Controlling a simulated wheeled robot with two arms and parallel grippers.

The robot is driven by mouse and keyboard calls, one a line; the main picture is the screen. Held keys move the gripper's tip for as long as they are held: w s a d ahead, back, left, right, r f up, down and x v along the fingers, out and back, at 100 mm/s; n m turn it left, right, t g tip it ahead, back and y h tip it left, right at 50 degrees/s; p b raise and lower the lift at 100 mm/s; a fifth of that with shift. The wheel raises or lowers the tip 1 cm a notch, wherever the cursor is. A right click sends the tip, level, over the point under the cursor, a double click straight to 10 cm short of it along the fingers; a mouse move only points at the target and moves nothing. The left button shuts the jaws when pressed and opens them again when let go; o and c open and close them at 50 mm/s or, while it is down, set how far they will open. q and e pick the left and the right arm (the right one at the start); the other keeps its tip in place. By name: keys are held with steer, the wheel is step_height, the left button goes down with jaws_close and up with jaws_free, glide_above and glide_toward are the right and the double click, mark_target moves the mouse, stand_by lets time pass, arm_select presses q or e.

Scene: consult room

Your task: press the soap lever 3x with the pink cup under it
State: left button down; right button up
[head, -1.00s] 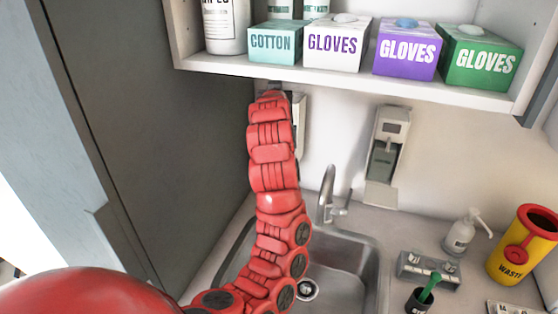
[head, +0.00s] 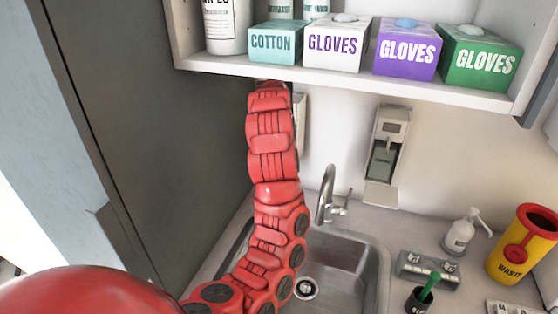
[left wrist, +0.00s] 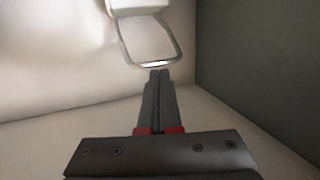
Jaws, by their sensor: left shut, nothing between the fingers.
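A white wall dispenser (head: 301,122) is mostly hidden behind my left arm in the head view. In the left wrist view its white body (left wrist: 138,6) is at the top, with a metal loop lever (left wrist: 155,65) hanging from it. My left gripper (left wrist: 160,73) is shut and empty. Its fingertips are right at the bottom bar of the loop; I cannot tell if they touch. The head view hides this gripper behind the arm. The pink cup and my right gripper are not in view.
A second dispenser (head: 388,145) with a tray is on the wall right of the tap (head: 326,195). A shelf (head: 350,80) with boxes overhangs my wrist. The sink (head: 345,255) is below. A pump bottle (head: 461,232) and a yellow waste bin (head: 522,245) stand on the right.

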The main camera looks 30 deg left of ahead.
arm_select(q)
steer(key=shift+f, duration=0.15)
step_height(320, 180, down, 5)
steer(key=b, duration=0.3)
stand_by(0.8)
steer(key=shift+w+r+p, duration=0.15)
steer(key=shift+r+p, duration=0.2)
steer(key=shift+r, duration=2.2)
